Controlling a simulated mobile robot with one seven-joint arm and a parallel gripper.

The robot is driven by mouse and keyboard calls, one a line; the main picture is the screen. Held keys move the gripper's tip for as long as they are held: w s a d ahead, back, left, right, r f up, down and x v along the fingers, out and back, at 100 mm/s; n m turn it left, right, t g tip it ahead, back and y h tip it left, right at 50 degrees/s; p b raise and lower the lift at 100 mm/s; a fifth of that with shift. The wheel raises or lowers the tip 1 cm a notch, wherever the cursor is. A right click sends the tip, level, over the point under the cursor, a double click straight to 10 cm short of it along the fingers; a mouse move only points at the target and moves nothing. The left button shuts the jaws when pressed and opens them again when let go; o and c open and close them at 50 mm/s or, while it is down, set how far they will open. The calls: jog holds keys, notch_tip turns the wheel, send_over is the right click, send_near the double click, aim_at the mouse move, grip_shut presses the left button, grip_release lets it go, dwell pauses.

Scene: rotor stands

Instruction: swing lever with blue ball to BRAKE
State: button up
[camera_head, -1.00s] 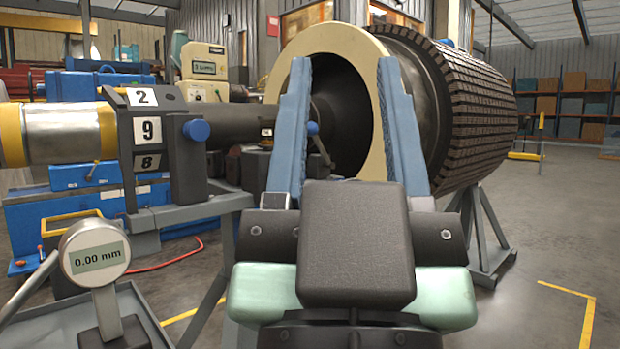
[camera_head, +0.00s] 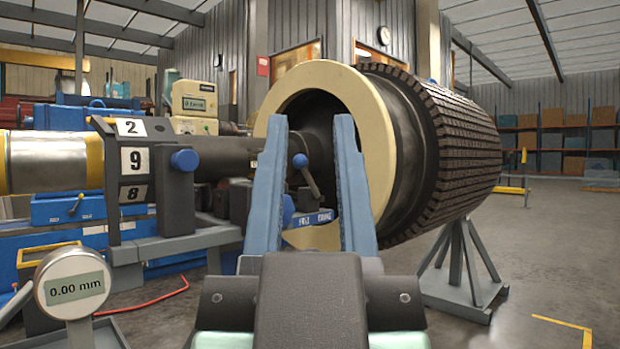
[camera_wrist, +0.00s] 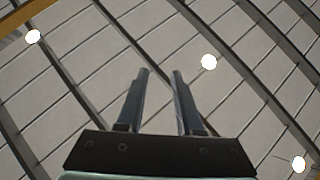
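The lever (camera_head: 310,181) with the blue ball (camera_head: 300,161) shows in the head view between my gripper's two fingers, farther off, in front of the dark opening of the cream ring. It slants from the ball at upper left down to the right. A blue plate (camera_head: 311,218) below it carries two white labels; the right one seems to read BRAKE, and the left one is hard to read. My gripper (camera_head: 311,120) points up with its blue fingers apart and nothing between them. The wrist view shows the same open fingers (camera_wrist: 160,72) against the ceiling.
A rotor with a cream ring (camera_head: 375,135) stands on a grey trestle (camera_head: 465,275) at the right. A dark block with number tiles (camera_head: 132,160) and a blue knob (camera_head: 184,160) is at the left. A gauge (camera_head: 75,283) reads 0.00 mm. Open floor lies at the right.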

jog(key=shift+r+p, duration=0.35)
jog(key=shift+r, duration=0.1)
jog(key=shift+c, duration=1.1)
notch_tip(320, 180, up, 14)
jog(key=p, duration=1.3)
jog(key=shift+f, duration=0.25)
grip_shut()
jog(key=shift+f, duration=0.2)
